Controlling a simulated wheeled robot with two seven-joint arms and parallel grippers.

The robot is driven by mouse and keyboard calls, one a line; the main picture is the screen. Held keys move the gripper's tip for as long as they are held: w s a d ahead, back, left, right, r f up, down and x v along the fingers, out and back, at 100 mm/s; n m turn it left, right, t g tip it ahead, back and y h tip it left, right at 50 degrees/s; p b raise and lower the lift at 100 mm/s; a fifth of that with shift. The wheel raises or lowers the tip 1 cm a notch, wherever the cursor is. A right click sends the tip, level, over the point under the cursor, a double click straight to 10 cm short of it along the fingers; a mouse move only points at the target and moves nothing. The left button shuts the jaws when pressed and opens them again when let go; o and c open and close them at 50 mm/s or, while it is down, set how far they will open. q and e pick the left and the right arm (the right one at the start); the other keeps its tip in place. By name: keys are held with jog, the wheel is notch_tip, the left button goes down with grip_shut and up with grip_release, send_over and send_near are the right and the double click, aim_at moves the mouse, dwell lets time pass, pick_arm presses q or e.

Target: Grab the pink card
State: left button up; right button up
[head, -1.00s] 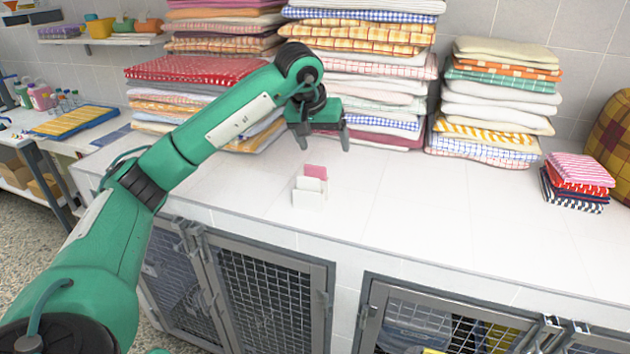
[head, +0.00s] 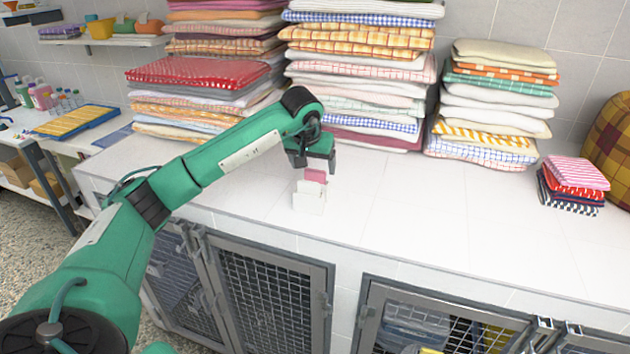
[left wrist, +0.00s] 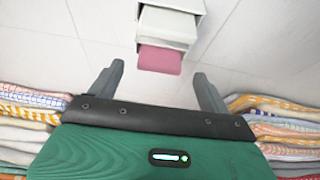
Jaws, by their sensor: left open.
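The pink card (head: 315,177) stands upright in a small white holder (head: 309,202) on the white tiled counter, behind a white card. In the left wrist view the pink card (left wrist: 159,60) lies just beyond and between the fingertips, with the white card (left wrist: 167,27) and the holder (left wrist: 199,7) past it. My left gripper (head: 318,168) is just above and behind the card, and it also shows in the left wrist view (left wrist: 159,68). It is open, with nothing between its fingers. My right gripper is in neither view.
Tall stacks of folded towels (head: 358,75) stand along the wall behind the gripper. Another towel stack (head: 495,105) and a small pile (head: 573,185) are to the right. The counter (head: 430,215) is clear around the holder. Mesh kennel doors (head: 270,295) are below its front edge.

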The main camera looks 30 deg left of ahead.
aim_at(314, 171)
pick_arm(q)
jog(key=shift+p+x, duration=0.35)
jog(key=shift+x, duration=1.2)
jog(key=c, duration=1.1)
jog(key=shift+o, duration=0.2)
jog(key=shift+r, duration=0.15)
